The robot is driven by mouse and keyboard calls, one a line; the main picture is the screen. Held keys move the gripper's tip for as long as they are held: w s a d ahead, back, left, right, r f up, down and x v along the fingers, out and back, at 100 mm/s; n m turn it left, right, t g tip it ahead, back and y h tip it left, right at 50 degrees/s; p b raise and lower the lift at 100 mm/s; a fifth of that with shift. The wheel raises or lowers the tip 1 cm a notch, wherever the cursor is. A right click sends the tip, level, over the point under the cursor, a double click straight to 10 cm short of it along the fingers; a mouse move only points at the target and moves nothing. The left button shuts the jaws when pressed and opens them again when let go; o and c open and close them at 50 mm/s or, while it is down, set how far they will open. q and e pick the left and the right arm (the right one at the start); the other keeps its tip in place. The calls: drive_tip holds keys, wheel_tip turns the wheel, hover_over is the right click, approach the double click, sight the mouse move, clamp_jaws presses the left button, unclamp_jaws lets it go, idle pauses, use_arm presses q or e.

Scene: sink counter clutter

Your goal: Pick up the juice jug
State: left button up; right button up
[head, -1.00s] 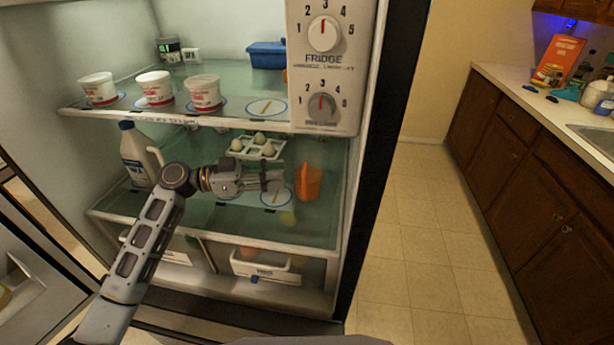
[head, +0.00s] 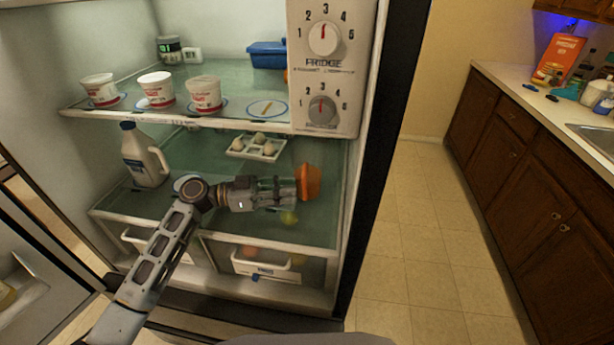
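An orange jug (head: 310,182), which I take to be the juice jug, stands upright near the right end of the fridge's middle shelf (head: 225,223). My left gripper (head: 294,192) reaches in from the left, roughly level, with its fingertips at the jug's left side. The fingers overlap the jug's lower left part in the picture. Whether they touch it or have closed on it I cannot tell. My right gripper is not in view.
A white milk jug (head: 143,157) stands at the left of the same shelf. An egg tray (head: 240,153) lies behind my gripper. The upper shelf holds several white tubs (head: 157,90) and a blue container (head: 267,55). The fridge control panel (head: 326,67) hangs above right.

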sight(305, 199)
use_arm(q)
drive_tip(key=shift+d, duration=0.1)
drive_tip(key=shift+w+d+p, duration=0.2)
drive_tip(key=shift+d+p, duration=0.4)
drive_tip(key=shift+d, duration=1.85)
drive_tip(key=shift+c, duration=0.2)
clamp_jaws()
